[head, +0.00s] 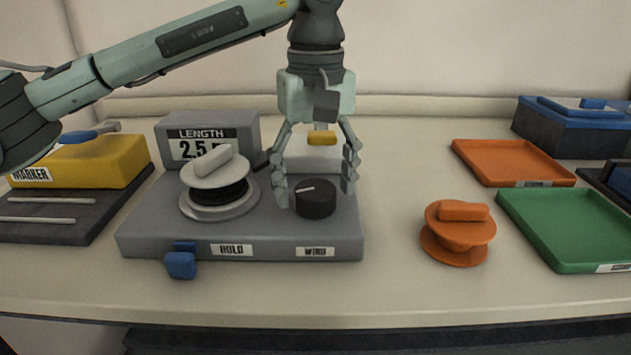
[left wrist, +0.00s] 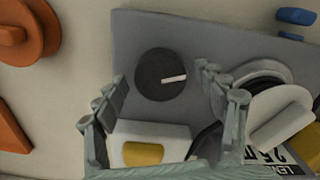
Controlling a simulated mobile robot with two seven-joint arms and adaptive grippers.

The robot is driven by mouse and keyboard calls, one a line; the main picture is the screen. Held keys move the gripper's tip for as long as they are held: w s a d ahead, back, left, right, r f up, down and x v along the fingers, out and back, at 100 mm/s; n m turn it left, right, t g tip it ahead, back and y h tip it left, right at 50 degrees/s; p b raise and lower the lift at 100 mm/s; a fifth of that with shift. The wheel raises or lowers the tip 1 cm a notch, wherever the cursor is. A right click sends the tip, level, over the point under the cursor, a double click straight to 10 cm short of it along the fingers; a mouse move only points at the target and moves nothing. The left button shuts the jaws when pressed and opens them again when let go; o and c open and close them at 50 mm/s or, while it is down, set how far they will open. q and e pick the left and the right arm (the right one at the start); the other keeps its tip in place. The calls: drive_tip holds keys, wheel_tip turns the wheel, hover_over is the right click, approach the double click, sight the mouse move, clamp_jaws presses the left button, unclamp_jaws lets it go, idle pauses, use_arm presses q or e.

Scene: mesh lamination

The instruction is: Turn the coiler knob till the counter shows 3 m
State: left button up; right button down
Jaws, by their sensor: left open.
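The grey coiler (head: 140,240) stands on the table with a LENGTH counter (head: 200,148) at its back; the digits I can read are 2.5, partly hidden by the spool. The black knob (head: 316,200) with a white pointer line sits at the coiler's front right, by the WIND label. It also shows in the left wrist view (left wrist: 160,75), with its pointer to the right. My left gripper (head: 317,190) points down with its open fingers on either side of the knob in the head view; contact cannot be told. The spool (head: 207,178) carries dark cord. My right gripper is not in view.
A blue lever (head: 181,264) sticks out at the coiler's front by the HOLD label. A white block with a yellow top (head: 310,155) stands behind the knob. An orange spool (head: 458,233), orange tray (head: 512,162) and green tray (head: 570,230) are right; a yellow marker block (head: 90,163) is left.

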sight(316, 188)
use_arm(q)
wheel_tip(316, 188, up, 12)
idle(0.6)
